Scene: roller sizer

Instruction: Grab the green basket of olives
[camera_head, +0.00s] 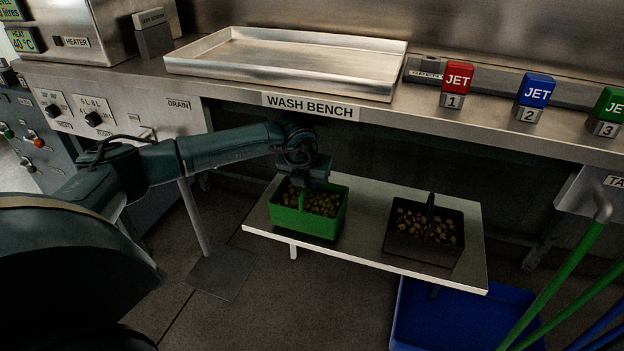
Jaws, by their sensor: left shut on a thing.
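The green basket (322,224) holds several olives and sits at the left part of a low white shelf (370,200). The gripper hides much of the handle. I cannot tell whether the basket's underside touches the shelf. A black basket (400,246) of olives with an upright handle stands to the right on the same shelf. My right gripper is out of view.
Above is the wash bench (380,120) with a metal tray (290,60) and red (458,76), blue (537,90) and green (611,103) jet buttons. A blue bin (450,318) and green poles (560,270) stand at lower right. Shelf between the baskets is clear.

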